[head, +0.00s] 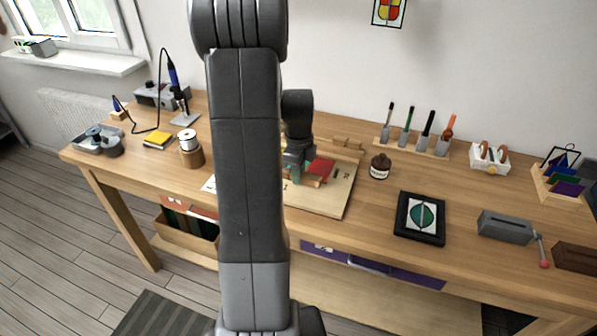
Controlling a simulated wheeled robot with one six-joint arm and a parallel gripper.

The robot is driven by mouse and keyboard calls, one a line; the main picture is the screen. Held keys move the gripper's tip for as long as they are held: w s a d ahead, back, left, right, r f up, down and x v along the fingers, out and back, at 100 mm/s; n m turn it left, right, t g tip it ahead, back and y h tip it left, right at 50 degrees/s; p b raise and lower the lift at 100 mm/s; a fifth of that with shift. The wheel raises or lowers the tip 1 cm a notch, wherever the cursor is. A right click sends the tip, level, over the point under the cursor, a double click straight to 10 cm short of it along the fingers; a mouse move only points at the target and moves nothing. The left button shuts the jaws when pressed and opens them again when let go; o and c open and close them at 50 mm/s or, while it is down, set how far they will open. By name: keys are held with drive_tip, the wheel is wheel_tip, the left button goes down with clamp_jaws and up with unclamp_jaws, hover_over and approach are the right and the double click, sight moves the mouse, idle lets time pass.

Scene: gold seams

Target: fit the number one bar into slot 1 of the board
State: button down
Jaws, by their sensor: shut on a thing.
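The light wooden board (333,206) lies on the workbench, with its left part hidden behind my arm. A red piece (321,167) shows on it, just right of my gripper. My gripper (299,174) is low over the board, pointing down, and is shut on a small brownish-orange bar (313,181), taken to be the number one bar. The bar is mostly hidden by the jaws. I cannot tell whether it touches the board.
A small brown-topped jar (380,167) and a black-framed panel (420,218) stand right of the board on the bench (460,200). A tool rack (412,146) is behind. A solder spool (188,140) and a yellow pad (157,140) are at left.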

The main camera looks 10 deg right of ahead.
idle(0.3)
drive_tip(key=c, duration=0.7)
unclamp_jaws()
drive_tip(key=shift+c, duration=0.2)
drive_tip(key=shift+r+p, duration=2.6)
drive_tip(key=shift+r, duration=0.9)
drive_tip(key=shift+f, duration=0.1)
wheel_tip(320, 180, down, 7)
drive_tip(key=b, duration=0.5)
